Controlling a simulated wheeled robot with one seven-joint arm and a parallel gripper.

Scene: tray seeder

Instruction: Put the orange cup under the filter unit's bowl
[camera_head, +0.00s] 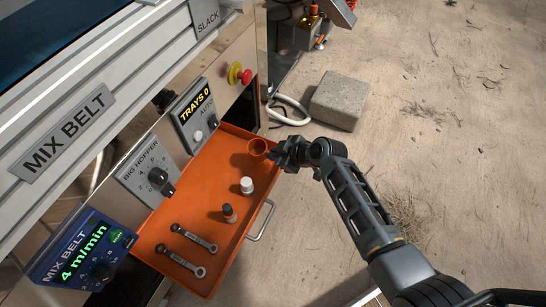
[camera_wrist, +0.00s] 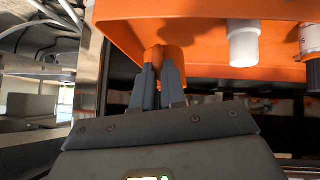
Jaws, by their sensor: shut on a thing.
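The orange cup (camera_head: 258,147) is at the far right corner of the orange drawer tray (camera_head: 190,213). My gripper (camera_head: 277,155) reaches in from the right and is shut on the cup. In the wrist view the cup (camera_wrist: 164,54) sits at the tips of the gripper's dark fingers (camera_wrist: 160,72), against the orange tray. I cannot tell whether the cup still touches the tray floor. A unit with an amber bowl-like part (camera_head: 309,20), possibly the filter unit, is at the top edge of the head view, partly cut off.
Sandy ground at right is open.

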